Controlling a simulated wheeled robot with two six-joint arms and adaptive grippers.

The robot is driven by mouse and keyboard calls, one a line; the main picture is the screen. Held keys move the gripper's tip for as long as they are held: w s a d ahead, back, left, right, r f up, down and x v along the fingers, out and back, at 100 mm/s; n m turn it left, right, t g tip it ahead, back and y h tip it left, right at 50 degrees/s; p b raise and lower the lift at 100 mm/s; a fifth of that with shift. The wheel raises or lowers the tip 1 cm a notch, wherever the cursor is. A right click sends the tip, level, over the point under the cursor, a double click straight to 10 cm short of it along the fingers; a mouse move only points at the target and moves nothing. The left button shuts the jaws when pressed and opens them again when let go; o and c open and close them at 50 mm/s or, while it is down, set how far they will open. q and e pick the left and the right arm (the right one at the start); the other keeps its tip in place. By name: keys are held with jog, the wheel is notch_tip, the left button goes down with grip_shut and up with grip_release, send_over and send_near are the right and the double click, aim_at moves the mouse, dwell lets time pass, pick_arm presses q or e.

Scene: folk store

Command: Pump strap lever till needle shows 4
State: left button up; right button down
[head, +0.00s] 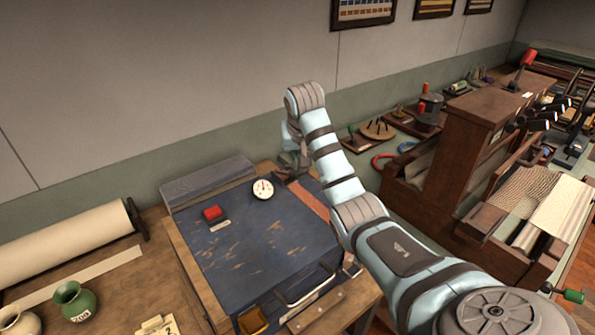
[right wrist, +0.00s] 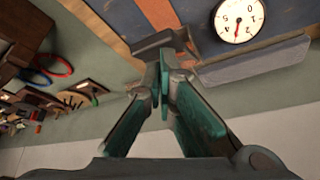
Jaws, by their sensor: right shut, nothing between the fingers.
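The white dial gauge (head: 263,189) sits on top of a worn dark blue case, and it shows large in the right wrist view (right wrist: 239,19). Its thin needle is visible, but I cannot read its value surely. A reddish-brown strap (head: 311,202) runs over the case; it also shows in the right wrist view (right wrist: 160,12). A grey metal lever piece (right wrist: 158,42) lies by the strap. My right gripper (right wrist: 165,78) is shut and empty, its fingertips close to this piece; contact is unclear. My left gripper is out of view.
The blue case (head: 250,245) has a red button block (head: 212,212) and a metal handle (head: 305,288). A paper roll (head: 62,243) and a green vase (head: 76,300) are at left. A wooden cabinet (head: 470,145) stands at right. A wall is behind the case.

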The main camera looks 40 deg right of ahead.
aim_at(299, 171)
jog(key=shift+s+f+b, duration=0.2)
jog(key=shift+f+b, duration=0.05)
jog(key=shift+f, duration=0.65)
jog(key=shift+s+f+b, duration=0.15)
jog(key=shift+f+b, duration=0.1)
jog(key=shift+f, duration=0.65)
jog(key=shift+w, duration=0.1)
notch_tip(299, 171, up, 6)
jog(key=p, duration=0.7)
jog(key=shift+f, duration=0.1)
notch_tip(299, 171, up, 2)
jog(key=shift+r+p, duration=0.2)
jog(key=shift+p, duration=0.15)
jog(key=shift+r, duration=0.45)
